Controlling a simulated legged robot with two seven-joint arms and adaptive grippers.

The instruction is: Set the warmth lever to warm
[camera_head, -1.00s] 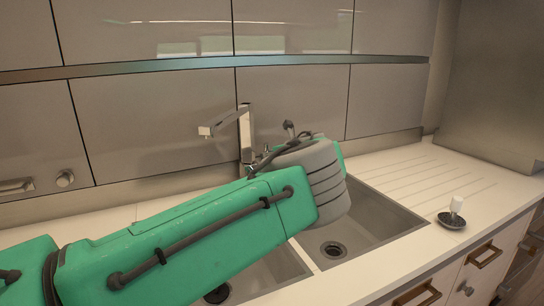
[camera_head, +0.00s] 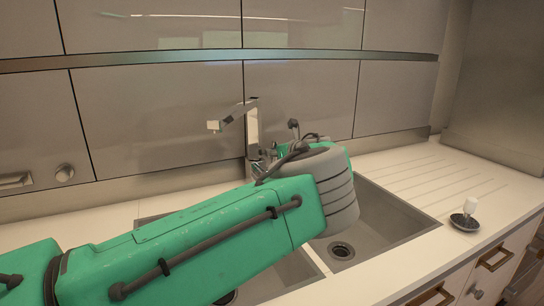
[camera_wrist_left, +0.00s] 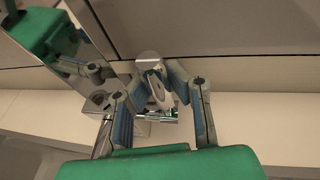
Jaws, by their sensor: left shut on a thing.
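The chrome tap (camera_head: 252,130) stands behind the sink, its spout pointing left. My left arm comes in from the left, and its grey wrist hides most of the left gripper and the tap's base in the head view. In the left wrist view my left gripper (camera_wrist_left: 160,86) has its blue-padded fingers closed around a small pale lever (camera_wrist_left: 155,88) at the tap's chrome body (camera_wrist_left: 150,112). The lever's exact setting cannot be told. My right gripper is in neither view.
The double sink (camera_head: 385,225) lies under my left arm. A small dark dish with a white-handled brush (camera_head: 466,216) sits on the counter at the right. The ribbed drainboard (camera_head: 425,180) is bare. Panelled wall (camera_head: 300,90) rises close behind the tap.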

